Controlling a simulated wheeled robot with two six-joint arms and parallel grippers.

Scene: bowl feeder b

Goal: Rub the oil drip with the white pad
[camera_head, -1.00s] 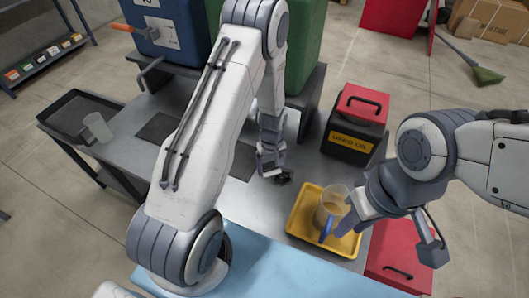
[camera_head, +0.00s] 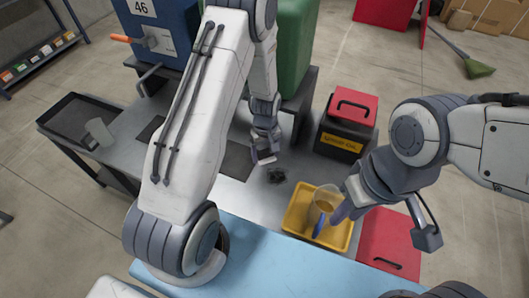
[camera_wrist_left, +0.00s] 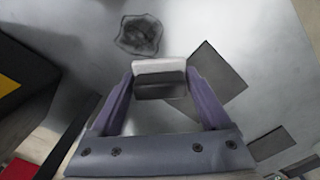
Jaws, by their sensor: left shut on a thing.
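The oil drip is a dark, irregular patch (camera_head: 277,176) on the grey bench top, left of the yellow tray. It also shows in the left wrist view (camera_wrist_left: 138,35). My left gripper (camera_head: 265,158) is shut on the pad (camera_wrist_left: 160,66), which is white with a dark grey lower part. In the head view the pad is beside the drip, on its far left side, and does not cover it. Whether it touches the bench is unclear. My right gripper (camera_head: 345,208) is at the jug's blue handle; its fingers are too hidden to show their state.
A clear jug (camera_head: 326,197) with amber liquid is in the yellow tray (camera_head: 291,222). A red-lidded used oil box (camera_head: 342,140) stands behind the tray. Blue (camera_head: 160,38) and green (camera_head: 294,55) containers stand at the back. Dark flat mats (camera_head: 237,161) lie left of the drip.

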